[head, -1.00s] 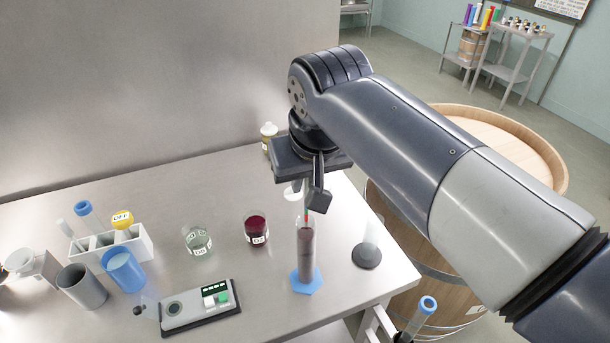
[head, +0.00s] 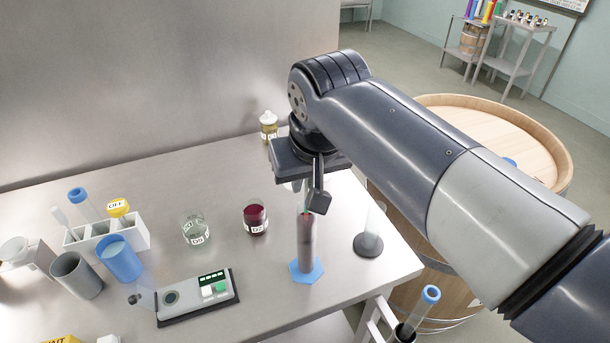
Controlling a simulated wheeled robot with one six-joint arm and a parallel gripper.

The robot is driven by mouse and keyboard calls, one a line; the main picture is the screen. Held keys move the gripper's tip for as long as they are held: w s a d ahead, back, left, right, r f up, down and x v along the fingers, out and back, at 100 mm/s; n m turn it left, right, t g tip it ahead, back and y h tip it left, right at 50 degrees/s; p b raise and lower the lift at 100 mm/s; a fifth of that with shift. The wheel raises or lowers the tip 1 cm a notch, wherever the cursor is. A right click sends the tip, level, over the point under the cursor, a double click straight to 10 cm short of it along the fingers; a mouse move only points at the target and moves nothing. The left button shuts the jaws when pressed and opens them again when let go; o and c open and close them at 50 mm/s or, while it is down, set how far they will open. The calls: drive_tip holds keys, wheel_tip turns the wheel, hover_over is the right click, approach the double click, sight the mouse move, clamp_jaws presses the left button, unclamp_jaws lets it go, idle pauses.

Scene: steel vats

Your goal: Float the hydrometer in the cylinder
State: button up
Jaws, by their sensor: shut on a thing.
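The cylinder (head: 306,245) stands upright on its blue hexagonal base near the front right of the steel bench, filled with dark reddish liquid. My gripper (head: 317,196) is directly above its mouth, pointing down, and is shut on the hydrometer (head: 306,212). Only a small bit of the hydrometer, with a red and green mark, shows below the jaws at the cylinder's top. The rest is hidden by the fingers or inside the cylinder. I cannot tell how deep it sits.
A clear cylinder on a dark base (head: 368,245) stands close on the right. A beaker of red liquid (head: 255,218), a clear beaker (head: 195,230), a meter (head: 196,297) and a white rack (head: 130,238) are to the left. A barrel (head: 490,140) stands beyond the bench's right edge.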

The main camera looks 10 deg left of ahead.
drive_tip(key=shift+f+b, duration=0.5)
drive_tip(key=shift+f, duration=0.35)
drive_tip(key=o, duration=0.8)
drive_tip(key=shift+o, duration=0.2)
drive_tip(key=v, duration=1)
drive_tip(key=shift+s+r, duration=0.15)
drive_tip(key=shift+r, duration=0.25)
